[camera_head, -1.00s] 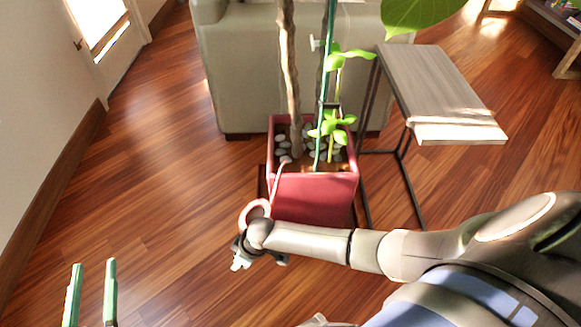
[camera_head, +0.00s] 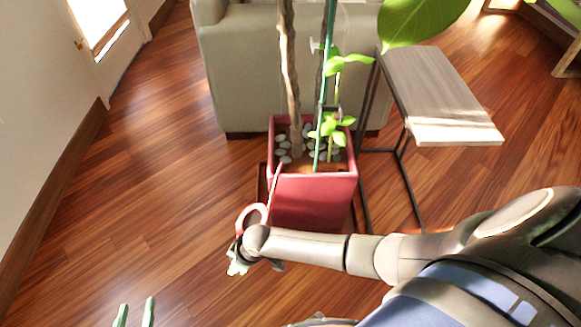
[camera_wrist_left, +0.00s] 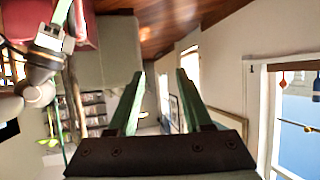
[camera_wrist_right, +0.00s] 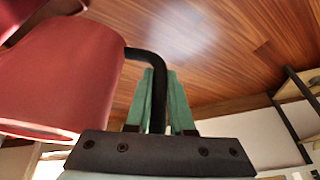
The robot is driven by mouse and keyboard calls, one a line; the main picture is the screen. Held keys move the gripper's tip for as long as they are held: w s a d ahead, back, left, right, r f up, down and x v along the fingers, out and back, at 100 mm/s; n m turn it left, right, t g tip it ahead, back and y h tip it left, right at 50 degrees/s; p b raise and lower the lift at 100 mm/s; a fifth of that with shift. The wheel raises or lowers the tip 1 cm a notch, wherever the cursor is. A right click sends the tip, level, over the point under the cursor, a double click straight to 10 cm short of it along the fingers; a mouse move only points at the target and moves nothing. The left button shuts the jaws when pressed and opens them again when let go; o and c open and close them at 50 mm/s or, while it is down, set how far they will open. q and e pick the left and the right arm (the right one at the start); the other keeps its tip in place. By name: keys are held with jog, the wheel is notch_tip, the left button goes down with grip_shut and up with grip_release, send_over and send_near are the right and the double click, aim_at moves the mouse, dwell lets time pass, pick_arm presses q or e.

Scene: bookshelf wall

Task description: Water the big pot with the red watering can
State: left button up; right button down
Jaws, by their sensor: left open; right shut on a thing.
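The big pot (camera_head: 312,200) is a square dark red planter with soil, pale stones, a trunk and green leaves, in the middle of the head view. The red watering can (camera_head: 250,214) is at the pot's front left corner, its thin spout reaching up to the rim. Its body (camera_wrist_right: 75,80) fills the left of the right wrist view. My right gripper (camera_head: 241,262) is shut on the can's black handle (camera_wrist_right: 157,88). My left gripper (camera_head: 135,308) is open and empty at the bottom left, its green fingers (camera_wrist_left: 160,100) apart. No water is visible.
A small wooden side table (camera_head: 440,95) with a black frame stands right of the pot. A beige sofa (camera_head: 235,75) is behind it. My right arm crosses in front of the pot. The wooden floor at left is clear up to the wall (camera_head: 40,120).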

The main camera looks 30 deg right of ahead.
pick_arm(q)
jog(key=s+f+g+p, duration=0.2)
jog(key=s+f+g, duration=0.1)
jog(key=s+f, duration=0.1)
jog(key=shift+s+d+f+n, duration=0.3)
jog(key=shift+f+n, duration=0.1)
jog(key=shift+f, duration=0.15)
pick_arm(e)
jog(key=shift+s+a+r, duration=0.4)
jog(key=shift+s+a, duration=0.05)
jog(key=shift+a, duration=0.2)
jog(key=shift+s+a+r, duration=0.4)
jog(key=shift+a, duration=0.25)
